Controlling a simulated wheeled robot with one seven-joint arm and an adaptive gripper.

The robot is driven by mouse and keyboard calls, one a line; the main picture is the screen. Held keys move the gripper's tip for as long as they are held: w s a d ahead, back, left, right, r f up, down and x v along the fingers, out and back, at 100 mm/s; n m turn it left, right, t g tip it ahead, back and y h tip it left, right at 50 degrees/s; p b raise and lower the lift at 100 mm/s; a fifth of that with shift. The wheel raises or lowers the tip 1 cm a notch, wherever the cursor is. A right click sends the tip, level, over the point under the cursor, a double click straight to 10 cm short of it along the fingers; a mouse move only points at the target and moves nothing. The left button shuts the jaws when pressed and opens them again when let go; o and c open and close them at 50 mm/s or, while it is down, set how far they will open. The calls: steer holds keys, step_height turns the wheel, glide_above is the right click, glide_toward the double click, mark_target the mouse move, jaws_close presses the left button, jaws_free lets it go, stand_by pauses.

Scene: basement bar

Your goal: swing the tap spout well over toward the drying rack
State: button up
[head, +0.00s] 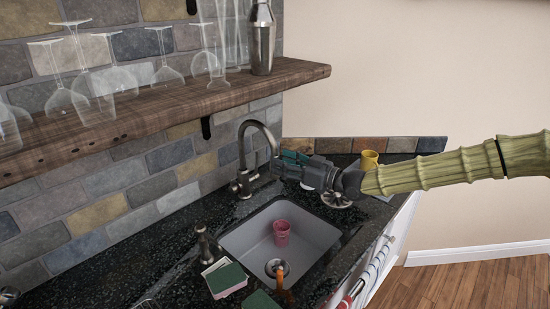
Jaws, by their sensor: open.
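The tap (244,180) is a metal one with a tall arched spout (258,124), standing at the wall behind the sink (240,243). The spout curves to the right and its end comes down near my fingers. My gripper (280,164) has teal fingers and reaches in from the right, beside the spout's lower end. It is open, and I cannot tell whether it touches the spout. I cannot clearly make out a drying rack; a round metal piece (336,200) lies beyond the sink, partly under my gripper.
A pink cup (281,232) stands in the sink near the drain (277,268) and an orange-handled item (283,286). A yellow mug (369,160) stands at the far end. Sponges (226,277) and a soap dispenser (203,243) sit at the near side. A wooden shelf (160,110) with glasses overhangs the left.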

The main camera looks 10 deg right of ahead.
steer(key=shift+p+x, duration=0.4)
steer(key=shift+x, duration=1.45)
steer(key=shift+c, duration=0.5)
jaws_close()
